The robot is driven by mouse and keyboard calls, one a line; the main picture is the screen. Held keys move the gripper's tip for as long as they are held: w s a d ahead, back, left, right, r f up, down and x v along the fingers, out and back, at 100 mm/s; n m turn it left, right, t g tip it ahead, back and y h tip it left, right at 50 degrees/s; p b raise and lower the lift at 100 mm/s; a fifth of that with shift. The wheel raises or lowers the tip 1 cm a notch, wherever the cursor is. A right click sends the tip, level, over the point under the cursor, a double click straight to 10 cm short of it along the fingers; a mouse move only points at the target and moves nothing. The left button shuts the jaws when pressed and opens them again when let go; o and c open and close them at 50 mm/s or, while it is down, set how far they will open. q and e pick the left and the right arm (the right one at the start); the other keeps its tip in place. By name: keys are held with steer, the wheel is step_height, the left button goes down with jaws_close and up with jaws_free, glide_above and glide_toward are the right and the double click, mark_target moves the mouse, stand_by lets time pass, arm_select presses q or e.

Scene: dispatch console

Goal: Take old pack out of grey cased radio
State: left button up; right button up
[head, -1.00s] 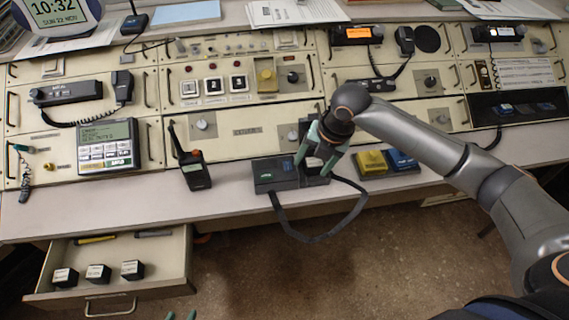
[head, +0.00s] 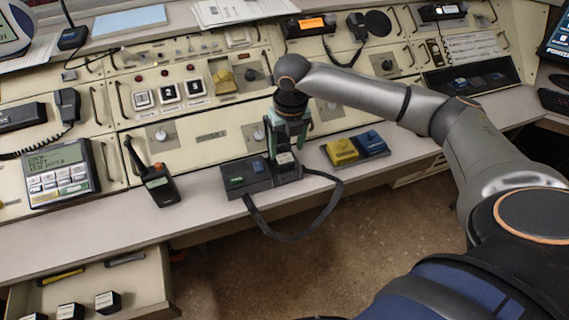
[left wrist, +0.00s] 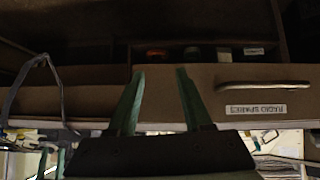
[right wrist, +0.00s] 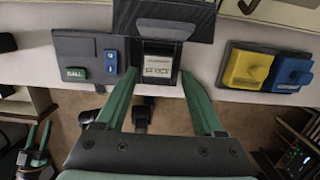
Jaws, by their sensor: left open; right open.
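The grey cased radio (head: 236,181) lies on the desk's front part, with a green and a blue button and a black strap loop. The old pack (head: 285,159), dark with a pale label, sits in the bay at its right end. My right gripper (head: 284,148) points down over this pack, open. In the right wrist view its green fingers stand either side of the labelled pack (right wrist: 158,64); contact cannot be told. My left gripper (left wrist: 158,72) is open and empty in the left wrist view, in front of the drawer front; it is out of the head view.
An open drawer (head: 140,284) at lower left holds several black packs; its front (left wrist: 80,100) carries a label. A handheld radio (head: 158,186) stands left of the grey radio. A yellow block (head: 341,152) and a blue block (head: 371,143) lie to its right.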

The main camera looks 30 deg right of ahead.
mark_target(285, 159)
steer(key=f, duration=0.5)
steer(key=shift+w+a+b, duration=0.1)
steer(key=shift+w+b, duration=0.1)
steer(key=shift+b, duration=0.1)
